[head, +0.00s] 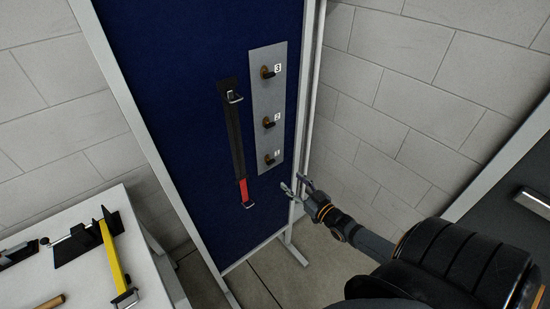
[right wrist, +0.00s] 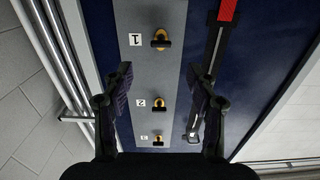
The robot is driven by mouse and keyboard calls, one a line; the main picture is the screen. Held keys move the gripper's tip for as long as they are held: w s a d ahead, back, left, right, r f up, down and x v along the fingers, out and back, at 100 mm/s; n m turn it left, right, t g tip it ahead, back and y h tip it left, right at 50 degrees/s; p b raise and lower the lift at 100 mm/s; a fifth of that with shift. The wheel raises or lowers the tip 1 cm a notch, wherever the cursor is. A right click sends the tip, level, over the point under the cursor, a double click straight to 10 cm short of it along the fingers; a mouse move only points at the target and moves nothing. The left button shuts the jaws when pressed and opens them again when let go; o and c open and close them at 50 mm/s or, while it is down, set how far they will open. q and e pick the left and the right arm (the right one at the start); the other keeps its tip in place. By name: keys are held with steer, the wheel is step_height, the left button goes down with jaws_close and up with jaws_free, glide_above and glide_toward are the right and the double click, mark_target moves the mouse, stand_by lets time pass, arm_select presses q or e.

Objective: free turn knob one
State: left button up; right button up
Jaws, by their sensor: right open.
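Knob one (head: 270,159) is the lowest of three dark knobs with brass-coloured bases on a grey vertical plate (head: 265,92), fixed to a blue panel. In the right wrist view knob one (right wrist: 161,40) is at the top, beside its label "1", and its dark handle lies crosswise. My right gripper (head: 294,186) is open and empty, to the lower right of knob one in the head view. In the right wrist view its fingers (right wrist: 160,82) stand apart on both sides of the plate, with knob one beyond their tips. My left gripper is not in view.
Knob two (head: 269,121) and knob three (head: 267,72) sit above knob one. A black and red bar (head: 237,140) with metal handles hangs left of the plate. The panel's pale frame post (head: 308,95) is close right. A white table (head: 150,271) holds tools at lower left.

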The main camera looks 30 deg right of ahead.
mark_target(272, 163)
steer(key=w, duration=0.3)
steer(key=w+b, duration=0.1)
steer(key=w, duration=0.2)
steer(key=w+a+b, duration=0.1)
steer(key=w, duration=0.2)
steer(key=shift+w+r, duration=0.15)
steer(key=shift+r, duration=0.05)
steer(key=shift+w, duration=0.6)
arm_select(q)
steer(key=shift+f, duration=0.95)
arm_select(e)
steer(key=c, duration=1.1)
